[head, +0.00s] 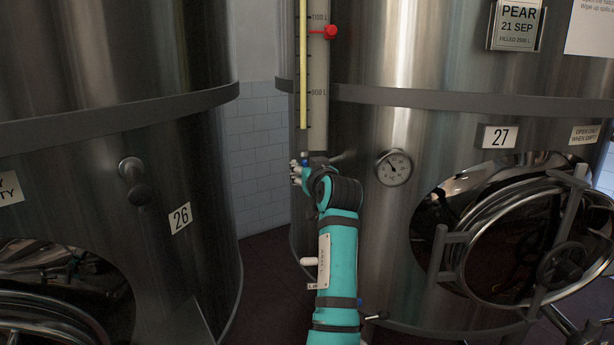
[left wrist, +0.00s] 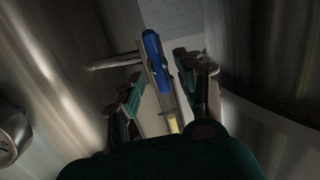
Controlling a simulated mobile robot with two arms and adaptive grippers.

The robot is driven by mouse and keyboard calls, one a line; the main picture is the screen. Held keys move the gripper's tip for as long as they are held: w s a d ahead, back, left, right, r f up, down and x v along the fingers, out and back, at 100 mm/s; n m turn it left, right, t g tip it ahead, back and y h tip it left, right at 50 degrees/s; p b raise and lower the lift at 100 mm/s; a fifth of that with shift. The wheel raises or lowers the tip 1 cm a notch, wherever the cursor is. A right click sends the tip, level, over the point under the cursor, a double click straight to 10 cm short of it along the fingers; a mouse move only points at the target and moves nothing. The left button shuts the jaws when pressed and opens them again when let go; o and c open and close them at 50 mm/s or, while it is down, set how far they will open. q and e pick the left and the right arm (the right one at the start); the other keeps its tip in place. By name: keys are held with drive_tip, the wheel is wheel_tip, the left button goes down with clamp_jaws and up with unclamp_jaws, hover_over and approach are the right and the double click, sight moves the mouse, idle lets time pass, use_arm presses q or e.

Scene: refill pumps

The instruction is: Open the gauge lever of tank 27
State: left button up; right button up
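A blue lever (left wrist: 155,52) shows at the gauge's lower end in the left wrist view; in the head view only a small blue bit shows above my gripper. My left gripper (head: 299,172) is at the gauge's foot. In the left wrist view its fingers (left wrist: 160,72) are apart, one on each side of the lever; I cannot tell whether they touch it. My right gripper is out of view.
Tank 26 (head: 110,60) stands on the left, with a narrow gap to the tiled wall (head: 255,130). A dial (head: 394,168) and a round hatch (head: 530,240) stick out from tank 27, right of my arm. A red marker (head: 331,32) sits on the gauge scale.

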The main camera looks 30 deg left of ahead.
use_arm(q)
wheel_tip(320, 180, up, 9)
drive_tip(key=shift+f, duration=0.2)
idle(0.5)
